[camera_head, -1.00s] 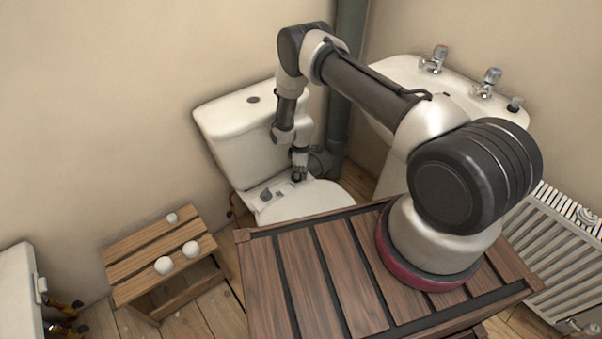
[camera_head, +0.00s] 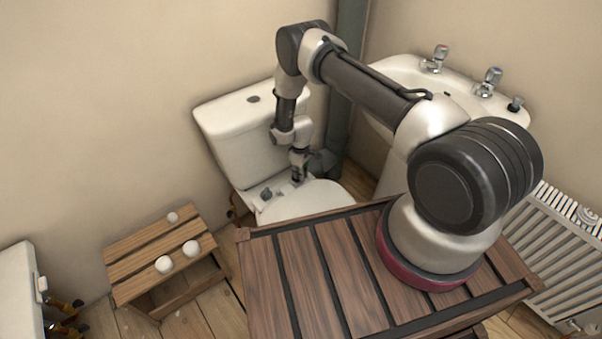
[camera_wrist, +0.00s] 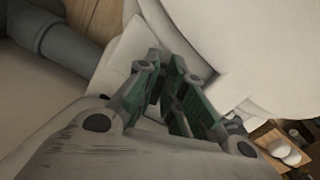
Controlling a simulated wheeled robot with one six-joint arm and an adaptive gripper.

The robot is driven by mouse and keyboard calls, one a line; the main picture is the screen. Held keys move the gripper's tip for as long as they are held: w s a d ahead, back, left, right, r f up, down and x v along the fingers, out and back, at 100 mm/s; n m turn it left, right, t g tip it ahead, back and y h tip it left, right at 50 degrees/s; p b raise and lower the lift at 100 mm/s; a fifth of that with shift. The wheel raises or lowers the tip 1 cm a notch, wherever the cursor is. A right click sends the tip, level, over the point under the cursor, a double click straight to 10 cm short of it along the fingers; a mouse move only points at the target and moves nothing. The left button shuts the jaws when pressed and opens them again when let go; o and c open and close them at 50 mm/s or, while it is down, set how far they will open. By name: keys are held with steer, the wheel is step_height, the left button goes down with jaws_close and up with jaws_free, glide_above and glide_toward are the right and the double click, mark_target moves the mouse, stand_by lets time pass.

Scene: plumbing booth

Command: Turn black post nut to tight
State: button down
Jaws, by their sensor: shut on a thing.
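The toilet (camera_head: 240,140) stands against the wall, and its rear ledge behind the seat (camera_head: 315,200) carries small grey fittings (camera_head: 266,194). My gripper (camera_head: 297,178) points down at the right part of this ledge. In the wrist view my gripper's green and dark fingers (camera_wrist: 163,68) close together over the white ledge (camera_wrist: 125,55) beside the rounded seat. They are shut on the black post nut, which is mostly hidden between the fingertips. I cannot tell how tight the nut is. Another dark fitting (camera_wrist: 233,124) shows partly behind a finger.
A grey waste pipe (camera_head: 343,110) stands right behind the toilet, close to my wrist; it also shows in the wrist view (camera_wrist: 60,45). A washbasin (camera_head: 385,70) is to the right. A small wooden stool (camera_head: 150,250) with white round knobs stands left. A slatted bench top (camera_head: 300,270) is in front.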

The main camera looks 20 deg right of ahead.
steer(key=m, duration=0.4)
steer(key=shift+s+a+m, duration=0.3)
steer(key=shift+s, duration=0.05)
steer(key=shift+a+m, duration=0.25)
steer(key=shift+m, duration=1.55)
steer(key=c, duration=1.5)
jaws_free()
